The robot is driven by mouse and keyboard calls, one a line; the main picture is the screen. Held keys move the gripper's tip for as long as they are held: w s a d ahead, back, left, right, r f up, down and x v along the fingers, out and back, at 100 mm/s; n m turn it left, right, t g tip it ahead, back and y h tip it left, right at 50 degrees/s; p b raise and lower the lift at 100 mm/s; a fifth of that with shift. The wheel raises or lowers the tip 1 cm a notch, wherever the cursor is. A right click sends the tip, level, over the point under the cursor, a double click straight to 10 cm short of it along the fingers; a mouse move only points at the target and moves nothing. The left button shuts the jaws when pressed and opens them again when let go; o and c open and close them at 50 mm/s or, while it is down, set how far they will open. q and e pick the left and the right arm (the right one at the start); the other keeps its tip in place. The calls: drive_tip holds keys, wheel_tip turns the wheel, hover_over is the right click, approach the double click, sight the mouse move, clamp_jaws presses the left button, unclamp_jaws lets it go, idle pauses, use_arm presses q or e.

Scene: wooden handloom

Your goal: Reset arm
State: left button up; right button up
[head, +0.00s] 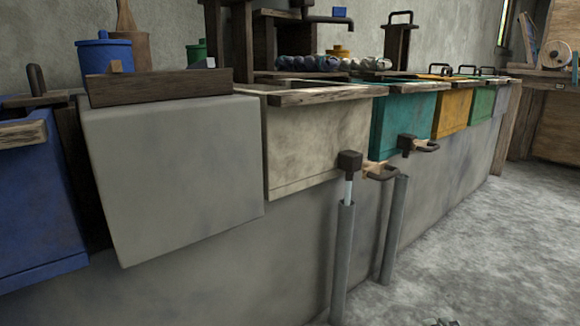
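Neither of my arms can be made out in the head view, and no gripper is clearly seen. A small dark shape (447,322) just shows at the bottom edge, right of the middle. Too little of it shows to tell what it is. No object held by a gripper is in view.
A long grey trough wall bears a grey block (170,170), a cream vat (318,142), a teal vat (402,122) and a yellow vat (452,112). A blue vat (38,210) stands at left. Grey pipes (342,260) rise in front. Concrete floor (480,240) at right is clear.

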use_arm(q)
drive_tip(key=s+a+f+g+p, duration=0.35)
drive_tip(key=s+f+p, duration=0.45)
drive_tip(key=p, duration=1)
drive_tip(key=s+a+r+g+p, duration=0.1)
drive_tip(key=s+g+p, duration=0.2)
drive_tip(key=s+p, duration=0.2)
drive_tip(key=s+a+r+g+y+p, duration=0.1)
drive_tip(key=s+g+p, duration=0.2)
drive_tip(key=s, duration=0.9)
drive_tip(key=p, duration=0.3)
drive_tip(key=shift+r+n, duration=0.3)
drive_tip(key=shift+n, duration=0.1)
use_arm(e)
drive_tip(key=s+d+f+n+g, duration=0.2)
drive_tip(key=s+n+g, duration=0.3)
drive_tip(key=s, duration=0.9)
drive_tip(key=s+d+f+n+g, duration=0.2)
drive_tip(key=s+n+g, duration=0.3)
drive_tip(key=s, duration=1)
drive_tip(key=s+d+f+n+g, duration=0.3)
drive_tip(key=s+n+g, duration=0.2)
drive_tip(key=s, duration=1)
drive_tip(key=shift+s+f+n, duration=0.25)
drive_tip(key=shift+f+n, duration=0.15)
drive_tip(key=shift+n, duration=0.8)
use_arm(q)
drive_tip(key=shift+s, duration=0.1)
use_arm(e)
drive_tip(key=shift+c, duration=0.2)
